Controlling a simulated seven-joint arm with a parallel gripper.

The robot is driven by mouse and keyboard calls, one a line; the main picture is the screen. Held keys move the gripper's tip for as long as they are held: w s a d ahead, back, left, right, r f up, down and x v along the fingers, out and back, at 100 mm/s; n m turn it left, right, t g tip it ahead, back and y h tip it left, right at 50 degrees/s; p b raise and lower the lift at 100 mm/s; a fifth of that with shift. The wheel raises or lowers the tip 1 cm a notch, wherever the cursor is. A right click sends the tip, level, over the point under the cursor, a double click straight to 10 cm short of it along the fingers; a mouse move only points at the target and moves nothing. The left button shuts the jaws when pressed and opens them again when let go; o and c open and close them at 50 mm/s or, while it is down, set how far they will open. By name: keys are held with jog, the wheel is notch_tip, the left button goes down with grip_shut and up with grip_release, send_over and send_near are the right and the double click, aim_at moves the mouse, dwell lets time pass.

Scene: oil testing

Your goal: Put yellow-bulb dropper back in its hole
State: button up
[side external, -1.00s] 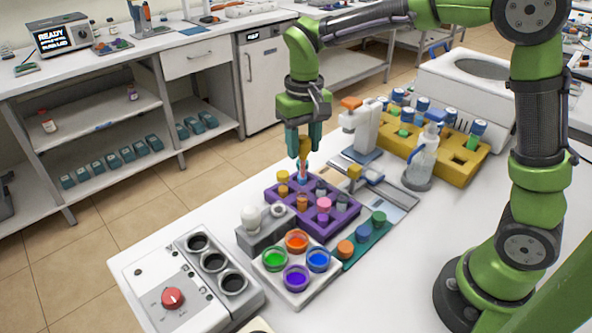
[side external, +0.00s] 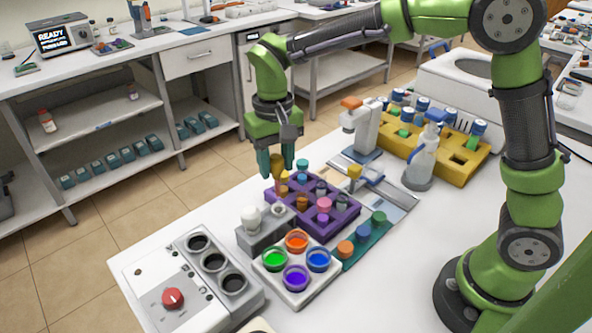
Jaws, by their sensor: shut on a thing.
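My gripper (side external: 276,168) points down above the back left corner of the purple rack (side external: 282,209). It is shut on the yellow-bulb dropper (side external: 278,163), whose bulb shows between the fingers. The dropper looks roughly upright. Its lower part overlaps an orange-yellow piece at the rack's back left corner, and I cannot tell whether its tip is inside a hole. The rack holds several small coloured pieces, including a pink-topped one (side external: 324,204) and a teal and blue one (side external: 302,167) just right of my fingers.
A white tray (side external: 270,284) with four-coloured cups stands in front of the rack, beside a grey holder (side external: 262,236) with a white bulb. A teal strip (side external: 358,250) lies to the right.

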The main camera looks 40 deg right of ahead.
aim_at(278, 195)
jog(key=shift+f, duration=1.2)
jog(key=shift+f, duration=3.3)
dwell(0.3)
dwell(0.7)
jog(key=o, duration=0.8)
jog(key=shift+c, duration=0.2)
